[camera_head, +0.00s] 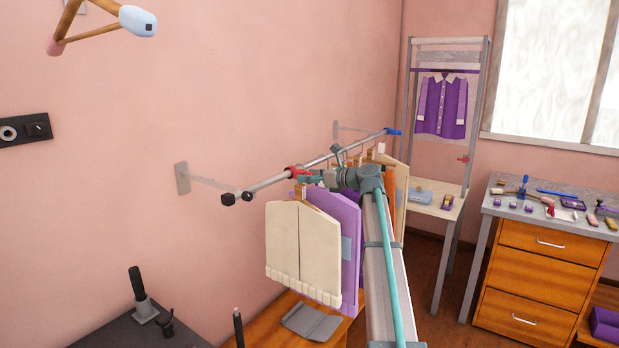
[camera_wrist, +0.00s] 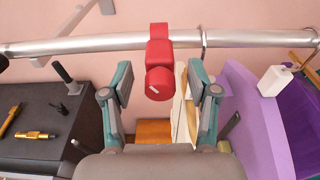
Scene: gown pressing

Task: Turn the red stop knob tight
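The red stop knob (camera_wrist: 159,83) hangs under a red clamp (camera_wrist: 159,36) on the metal rail (camera_wrist: 80,44) in the wrist view. A short pale line marks its face. My gripper (camera_wrist: 159,92) is open, with one teal-and-grey finger on each side of the knob and a visible gap to both. In the head view the red stop (camera_head: 293,171) shows small on the rail, next to my gripper (camera_head: 308,180). The fingers are small there and partly hard to make out.
Cream (camera_head: 302,245) and purple (camera_head: 346,225) garments hang from the rail close to the right of the knob. A hanger hook (camera_wrist: 204,42) sits on the rail just right of the clamp. A dark table (camera_wrist: 40,130) lies below left.

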